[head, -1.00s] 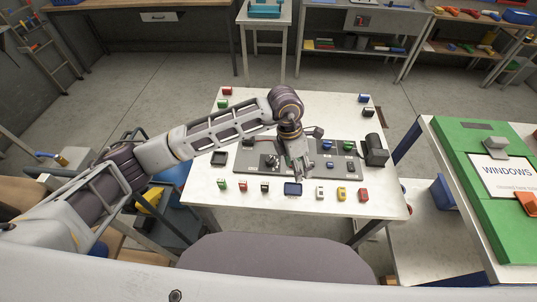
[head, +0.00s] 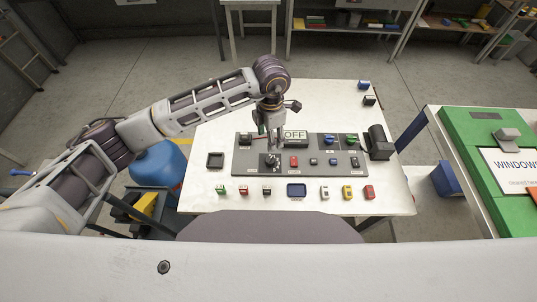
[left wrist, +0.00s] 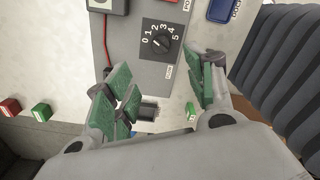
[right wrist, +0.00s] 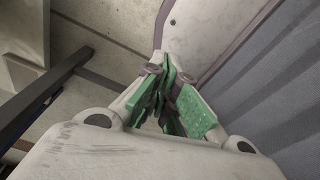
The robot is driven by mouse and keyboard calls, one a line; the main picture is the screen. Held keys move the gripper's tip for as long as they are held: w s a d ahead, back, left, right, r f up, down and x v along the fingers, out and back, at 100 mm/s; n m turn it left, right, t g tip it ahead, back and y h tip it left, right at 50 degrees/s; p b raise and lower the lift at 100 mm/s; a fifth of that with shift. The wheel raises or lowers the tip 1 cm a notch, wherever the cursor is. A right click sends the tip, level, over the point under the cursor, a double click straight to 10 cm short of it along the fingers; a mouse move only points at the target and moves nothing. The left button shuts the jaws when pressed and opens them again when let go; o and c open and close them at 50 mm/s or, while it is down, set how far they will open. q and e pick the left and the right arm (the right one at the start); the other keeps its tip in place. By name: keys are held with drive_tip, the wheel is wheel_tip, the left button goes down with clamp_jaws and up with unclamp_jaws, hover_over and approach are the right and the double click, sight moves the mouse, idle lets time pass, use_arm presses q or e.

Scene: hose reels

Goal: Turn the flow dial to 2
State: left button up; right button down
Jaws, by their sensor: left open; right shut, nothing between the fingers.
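The flow dial (head: 272,160) is a black round knob on the grey panel (head: 315,172), left of a red block. In the left wrist view the knob (left wrist: 161,43) sits beside a printed scale from 0 to 5; I cannot tell for sure which number it points at. My left gripper (head: 270,133) is above the panel, near the dial. In the left wrist view its green-padded fingers (left wrist: 157,75) are open, with nothing between them, and the dial lies beyond the tips. My right gripper (right wrist: 168,65) is shut and empty; it is outside the head view.
An "OFF" display (head: 295,135) stands at the panel's back edge. Small coloured blocks and a dark blue screen (head: 296,190) line the white table's (head: 200,195) front. A black cylinder (head: 379,143) stands at the panel's right. A green board (head: 480,150) is farther right.

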sight(270, 159)
use_arm(q)
wheel_tip(270, 159, down, 14)
drive_tip(key=p, duration=0.2)
drive_tip(key=shift+r+p, duration=0.1)
drive_tip(key=shift+p, duration=0.2)
use_arm(e)
drive_tip(key=shift+s+r, duration=0.2)
drive_tip(key=shift+r, duration=0.45)
drive_tip(key=shift+s+r, duration=0.15)
drive_tip(key=shift+r, duration=0.45)
use_arm(q)
drive_tip(key=c, duration=1.1)
drive_tip(key=shift+o, duration=0.2)
use_arm(e)
drive_tip(key=shift+f, duration=0.1)
